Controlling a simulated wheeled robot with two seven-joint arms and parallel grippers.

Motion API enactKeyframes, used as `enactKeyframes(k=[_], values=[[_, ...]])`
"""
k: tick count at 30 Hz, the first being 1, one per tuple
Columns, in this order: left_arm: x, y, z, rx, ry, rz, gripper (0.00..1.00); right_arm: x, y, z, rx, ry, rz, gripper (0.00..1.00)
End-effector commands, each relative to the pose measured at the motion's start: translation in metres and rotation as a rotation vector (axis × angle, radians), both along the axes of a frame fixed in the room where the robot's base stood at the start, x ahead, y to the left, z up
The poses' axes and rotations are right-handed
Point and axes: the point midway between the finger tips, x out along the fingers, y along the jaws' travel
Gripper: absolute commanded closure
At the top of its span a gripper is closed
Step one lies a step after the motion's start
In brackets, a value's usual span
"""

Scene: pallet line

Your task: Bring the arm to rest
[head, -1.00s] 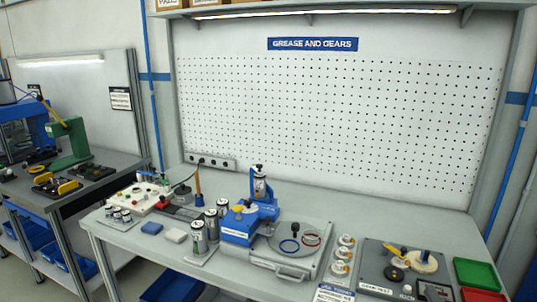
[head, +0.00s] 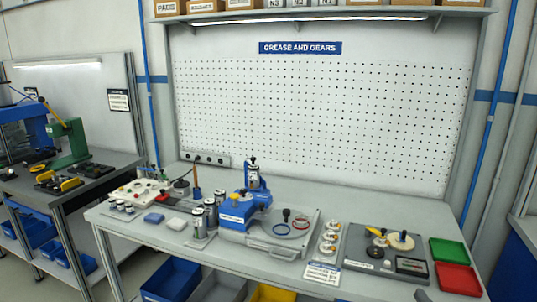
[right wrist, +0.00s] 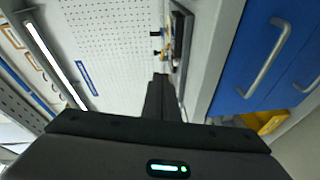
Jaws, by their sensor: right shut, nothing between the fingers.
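My right gripper (right wrist: 161,80) shows in the right wrist view with its dark fingers together and nothing between them. In that view it points past the bench edge toward the pegboard, which looks tilted. In the head view only a small dark tip (head: 422,295) shows at the bottom edge, in front of the bench and apart from the things on it. My left gripper is in neither current view.
The workbench (head: 140,240) holds a blue press fixture (head: 240,207), a grey gear station (head: 385,250), and green (head: 449,250) and red (head: 457,279) trays. Blue drawers (right wrist: 265,55) with grey handles stand close in the right wrist view. Blue and yellow bins sit below.

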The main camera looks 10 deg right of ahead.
Motion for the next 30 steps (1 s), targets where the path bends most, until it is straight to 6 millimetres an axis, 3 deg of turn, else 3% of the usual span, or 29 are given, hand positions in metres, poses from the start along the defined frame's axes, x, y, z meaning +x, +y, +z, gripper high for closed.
enactKeyframes(k=[8,17,20,23,30], values=[[-0.001,0.0,0.0,0.0,0.002,0.0,1.0,-0.001,-0.007,-0.043,0.053,0.062,-0.023,1.0],[-0.002,0.0,0.0,0.0,0.003,-0.001,1.0,-0.013,-0.015,-0.13,0.163,0.182,-0.07,1.0],[-0.002,0.0,0.0,0.0,0.003,0.0,1.0,-0.023,-0.016,-0.175,0.22,0.243,-0.096,1.0],[-0.002,0.0,0.0,0.0,0.003,0.0,1.0,-0.041,-0.014,-0.231,0.293,0.321,-0.131,1.0],[-0.003,0.0,0.0,0.0,0.004,0.0,1.0,-0.105,0.006,-0.366,0.48,0.509,-0.227,1.0]])
